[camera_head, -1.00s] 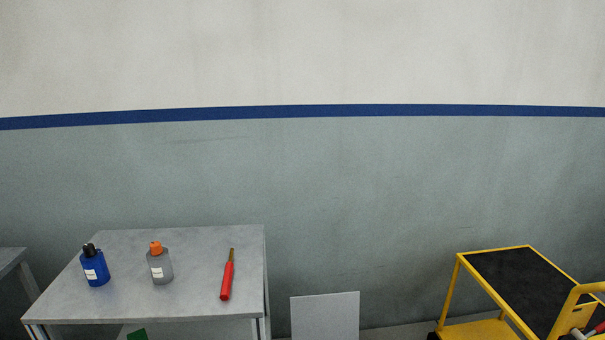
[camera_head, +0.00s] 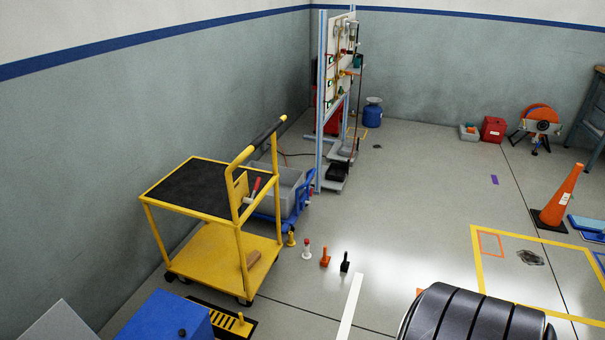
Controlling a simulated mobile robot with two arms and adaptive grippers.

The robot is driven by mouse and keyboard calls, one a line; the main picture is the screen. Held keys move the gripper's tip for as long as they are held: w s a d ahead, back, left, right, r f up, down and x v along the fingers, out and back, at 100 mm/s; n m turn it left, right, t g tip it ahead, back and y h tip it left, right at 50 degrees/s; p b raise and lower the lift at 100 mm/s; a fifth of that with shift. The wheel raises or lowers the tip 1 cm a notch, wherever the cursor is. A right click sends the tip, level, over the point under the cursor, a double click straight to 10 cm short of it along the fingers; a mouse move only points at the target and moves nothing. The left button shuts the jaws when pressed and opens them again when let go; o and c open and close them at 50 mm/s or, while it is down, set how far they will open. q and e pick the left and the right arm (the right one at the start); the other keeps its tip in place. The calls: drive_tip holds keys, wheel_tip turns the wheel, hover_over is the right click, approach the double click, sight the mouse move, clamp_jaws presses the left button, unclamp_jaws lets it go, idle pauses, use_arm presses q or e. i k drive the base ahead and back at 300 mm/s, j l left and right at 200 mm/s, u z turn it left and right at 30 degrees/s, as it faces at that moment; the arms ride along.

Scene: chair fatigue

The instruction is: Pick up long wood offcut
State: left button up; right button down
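No piece is clearly identifiable as the long wood offcut. A small brown, wood-coloured piece (camera_head: 254,258) shows at the right end of the lower shelf of the yellow cart (camera_head: 205,248); its full length is hard to tell behind the cart's post. Neither of my grippers is in view.
Several small upright pieces stand on the floor right of the cart, including an orange one (camera_head: 325,257). A blue box (camera_head: 160,318) is at bottom left. An orange cone (camera_head: 560,200) stands far right.

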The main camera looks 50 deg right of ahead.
sight(255, 257)
drive_tip(key=z, duration=1.2)
drive_tip(key=u, duration=0.4)
drive_tip(key=i+l+u, duration=0.2)
drive_tip(key=l+u, duration=0.2)
drive_tip(key=i+l+u, duration=0.15)
drive_tip(key=l+u, duration=0.2)
drive_tip(key=i+l+u, duration=0.1)
drive_tip(key=l+u, duration=0.3)
